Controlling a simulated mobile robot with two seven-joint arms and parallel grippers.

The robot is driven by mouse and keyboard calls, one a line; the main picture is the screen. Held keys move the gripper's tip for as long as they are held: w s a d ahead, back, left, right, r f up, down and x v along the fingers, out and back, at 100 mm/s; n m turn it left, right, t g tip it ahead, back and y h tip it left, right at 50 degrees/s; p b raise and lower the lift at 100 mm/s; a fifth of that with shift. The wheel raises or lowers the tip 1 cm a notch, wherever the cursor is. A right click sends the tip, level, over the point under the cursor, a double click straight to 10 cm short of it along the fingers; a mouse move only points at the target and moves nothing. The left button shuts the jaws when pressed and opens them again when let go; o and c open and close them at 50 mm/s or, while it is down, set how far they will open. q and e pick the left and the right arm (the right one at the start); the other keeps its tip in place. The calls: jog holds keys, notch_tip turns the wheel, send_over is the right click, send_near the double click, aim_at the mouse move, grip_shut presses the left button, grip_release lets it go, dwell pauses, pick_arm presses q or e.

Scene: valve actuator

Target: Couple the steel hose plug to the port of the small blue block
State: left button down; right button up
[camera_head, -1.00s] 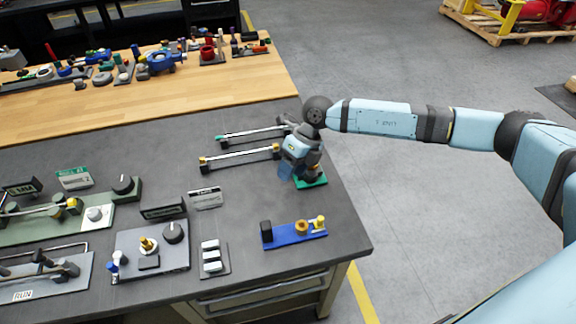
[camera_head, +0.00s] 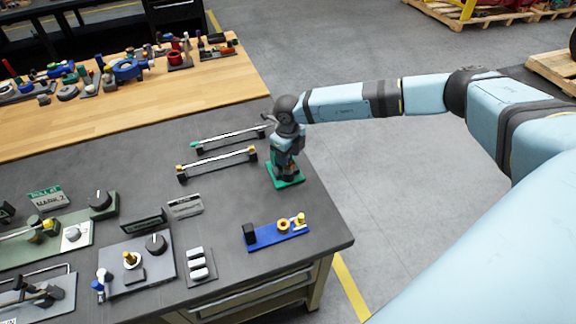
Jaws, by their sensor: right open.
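The small blue block (camera_head: 277,236) lies near the bench's front right corner. It carries a black upright piece at its left, a brass ring (camera_head: 283,225) and a yellow fitting (camera_head: 300,220). My right gripper (camera_head: 286,163) points down over a small green block (camera_head: 288,182) behind the blue one. It is open, and its fingertips are hard to make out against the parts there. I cannot tell whether it touches them. I cannot single out the steel hose plug. My left gripper is out of view.
Two rods or hoses on supports, one with yellow ends (camera_head: 217,162) and one with a green end (camera_head: 230,139), lie left of my right gripper. Control panels (camera_head: 137,262) and a switch strip (camera_head: 197,264) stand at the front left. Bare grey bench surrounds the blue block.

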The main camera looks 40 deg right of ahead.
jog(key=shift+f+p, duration=0.7)
jog(key=shift+f, duration=1.7)
